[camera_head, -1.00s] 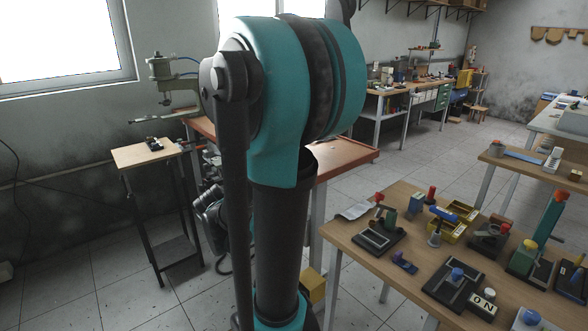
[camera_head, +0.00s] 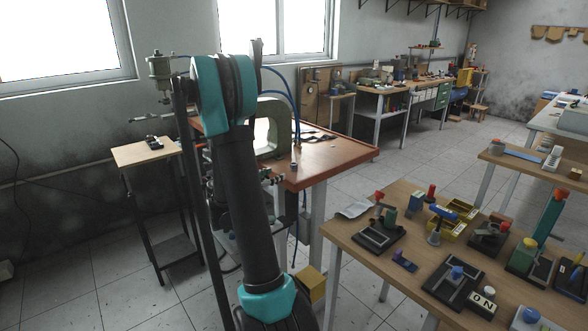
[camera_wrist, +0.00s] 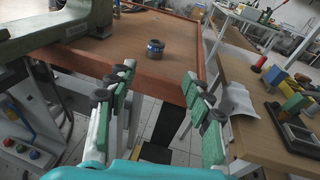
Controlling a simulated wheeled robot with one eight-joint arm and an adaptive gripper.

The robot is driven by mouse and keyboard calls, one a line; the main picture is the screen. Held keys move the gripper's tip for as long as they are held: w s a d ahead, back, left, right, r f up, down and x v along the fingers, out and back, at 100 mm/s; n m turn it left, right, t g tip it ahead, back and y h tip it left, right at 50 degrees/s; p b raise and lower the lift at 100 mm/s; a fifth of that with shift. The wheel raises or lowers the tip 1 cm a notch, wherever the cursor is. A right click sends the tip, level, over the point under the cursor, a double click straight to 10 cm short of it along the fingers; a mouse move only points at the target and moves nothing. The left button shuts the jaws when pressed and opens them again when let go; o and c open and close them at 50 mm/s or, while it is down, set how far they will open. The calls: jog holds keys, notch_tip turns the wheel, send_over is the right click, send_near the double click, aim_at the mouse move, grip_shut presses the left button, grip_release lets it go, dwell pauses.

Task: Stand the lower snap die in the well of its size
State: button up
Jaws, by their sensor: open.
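A short dark cylinder with a blue band (camera_wrist: 155,48), which may be the lower snap die, stands on the brown table top (camera_wrist: 130,62) in the wrist view. In the head view a small dark piece (camera_head: 294,168) near the table's front edge looks like the same thing. My gripper (camera_wrist: 159,82) is open and empty in the wrist view, its green-padded fingers spread at the table's edge. The cylinder lies beyond the fingertips, between their lines, and is not touched. No well can be made out clearly in either view.
A grey-green press frame (camera_wrist: 45,25) stands on the table, left of the cylinder; it also shows in the head view (camera_head: 272,128). A second bench (camera_head: 385,262) at right carries several fixtures. Pushbuttons (camera_wrist: 22,147) sit lower left. The table around the cylinder is clear.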

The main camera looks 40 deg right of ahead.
send_near(294, 164)
jog(key=d, duration=0.1)
jog(key=d+f, duration=0.1)
jog(key=d, duration=0.2)
jog(key=shift+w+d+f, duration=0.2)
jog(key=shift+d+f, duration=0.05)
jog(key=shift+w+x, duration=0.15)
jog(key=shift+x, duration=1.15)
jog(key=shift+w+x, duration=0.15)
jog(key=shift+x, duration=1.15)
jog(key=shift+c, duration=0.3)
grip_shut()
